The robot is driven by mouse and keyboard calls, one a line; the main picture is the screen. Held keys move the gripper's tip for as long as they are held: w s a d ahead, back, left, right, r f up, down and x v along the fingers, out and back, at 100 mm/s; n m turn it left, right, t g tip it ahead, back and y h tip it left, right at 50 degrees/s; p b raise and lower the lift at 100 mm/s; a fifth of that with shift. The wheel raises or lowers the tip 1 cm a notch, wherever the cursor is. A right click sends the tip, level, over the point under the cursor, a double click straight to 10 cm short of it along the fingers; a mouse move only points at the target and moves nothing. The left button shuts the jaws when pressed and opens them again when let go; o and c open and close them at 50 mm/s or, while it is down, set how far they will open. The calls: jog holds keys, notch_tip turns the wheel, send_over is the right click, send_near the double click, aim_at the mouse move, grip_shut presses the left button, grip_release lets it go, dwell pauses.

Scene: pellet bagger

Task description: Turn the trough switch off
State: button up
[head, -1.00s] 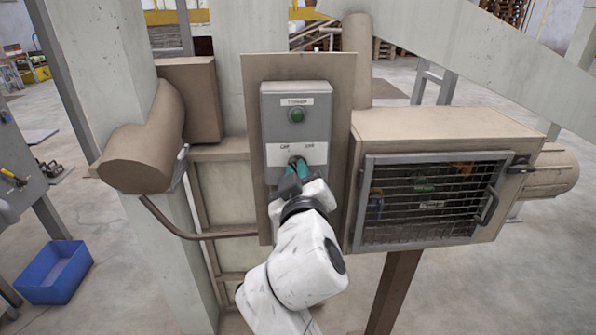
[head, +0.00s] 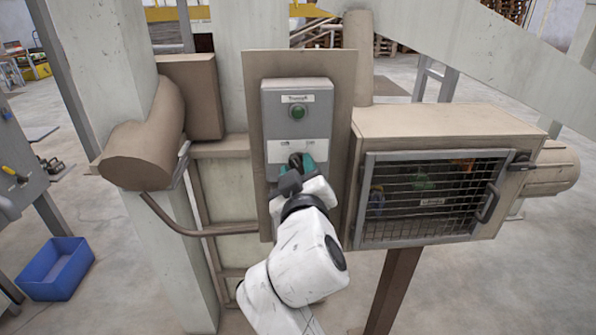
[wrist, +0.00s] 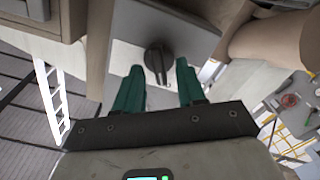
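The trough switch is a black rotary knob (head: 295,160) on a grey control box (head: 270,115) with a green round button or lamp above it and a label reading roughly "Trough". In the wrist view the knob (wrist: 155,58) stands between the tips of my gripper's two green fingers (wrist: 159,66), with a gap showing on each side. My gripper (head: 297,168) is open in front of the box's lower part. The knob's handle looks roughly upright in the head view. Two small markings sit above it, too small to read now. My gripper hides the box's lower part.
A brown box with a wire-mesh door (head: 430,200) stands close on the right. A brown rounded housing (head: 140,150) and a pale post (head: 115,90) are on the left. A blue bin (head: 57,268) lies on the floor at lower left.

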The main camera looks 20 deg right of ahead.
jog(key=b+v, duration=0.2)
jog(key=v, duration=0.8)
jog(key=shift+s+a, duration=0.15)
jog(key=shift+s, duration=0.25)
jog(key=s+d+f+m+g+y, duration=0.1)
jog(key=s+d+f+g, duration=0.2)
jog(key=f, duration=0.5)
jog(key=s+d+f+g, duration=0.3)
jog(key=d+f, duration=0.1)
jog(key=f, duration=0.5)
jog(key=s+d+f+m+g+y, duration=0.1)
jog(key=s+d+f+g, duration=0.2)
jog(key=f, duration=0.5)
jog(key=s+f+g+y, duration=0.1)
jog(key=s+f+g, duration=0.2)
jog(key=s+f, duration=0.3)
jog(key=s+d+f+m+g+y, duration=0.1)
jog(key=s+f+g+y, duration=0.1)
jog(key=s+f+g, duration=0.2)
jog(key=s+f, duration=0.3)
jog(key=s, duration=0.5)
jog(key=shift+s+d+f, duration=0.25)
jog(key=shift+s+d, duration=0.05)
jog(key=shift+d, duration=0.05)
